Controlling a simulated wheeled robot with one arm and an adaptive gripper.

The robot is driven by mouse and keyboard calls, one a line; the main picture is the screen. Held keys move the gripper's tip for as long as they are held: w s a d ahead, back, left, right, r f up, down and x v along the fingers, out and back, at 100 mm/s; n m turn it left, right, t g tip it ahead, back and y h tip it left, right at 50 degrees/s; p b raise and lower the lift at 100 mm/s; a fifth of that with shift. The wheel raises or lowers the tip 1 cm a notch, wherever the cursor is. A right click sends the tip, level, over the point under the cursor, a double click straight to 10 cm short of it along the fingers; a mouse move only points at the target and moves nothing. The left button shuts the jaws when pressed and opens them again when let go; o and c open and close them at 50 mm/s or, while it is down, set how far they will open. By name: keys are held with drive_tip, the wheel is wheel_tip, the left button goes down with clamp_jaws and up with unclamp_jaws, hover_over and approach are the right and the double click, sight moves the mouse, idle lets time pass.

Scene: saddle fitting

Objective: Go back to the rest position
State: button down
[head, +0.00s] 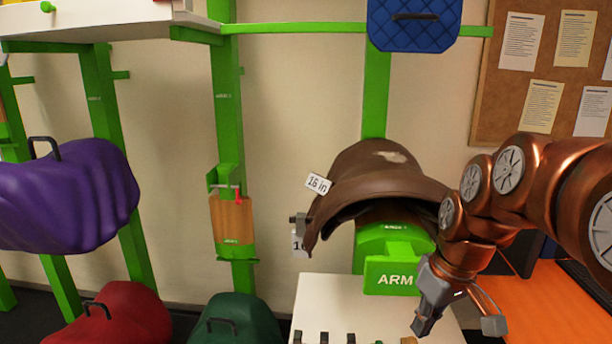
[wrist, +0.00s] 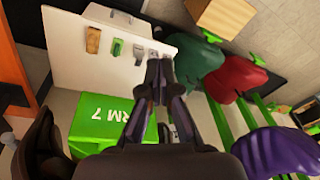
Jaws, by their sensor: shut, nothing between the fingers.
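My gripper (head: 426,312) hangs pointing down over the right part of the white table, in front of the green block marked ARM (head: 392,276). In the wrist view its fingers (wrist: 160,72) are together with nothing between them. A brown saddle (head: 385,180) with a "16 in" tag (head: 318,184) sits on the green stand, behind and left of my gripper. My arm hides part of the saddle's right side. In the wrist view the saddle (wrist: 40,150) shows dark at the lower left, apart from the fingers.
The white table (head: 325,300) carries several small items along its front. An orange desk (head: 560,300) stands at the right. Green posts (head: 232,120), a purple saddle (head: 65,195), a red one (head: 115,318) and a dark green one (head: 238,322) are at the left.

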drive_tip(key=s+f+m+g+b, duration=0.1)
drive_tip(key=s+f+m, duration=0.1)
drive_tip(key=s+f, duration=0.4)
drive_tip(key=s+a+f+m+g+h+b, duration=0.1)
drive_tip(key=s+f, duration=0.6)
drive_tip(key=s, duration=0.8)
drive_tip(key=shift+s+a+f+m+g+h+b, duration=0.15)
drive_tip(key=shift+s+a+m+g+h+b, duration=0.15)
drive_tip(key=shift+m+g+b, duration=0.3)
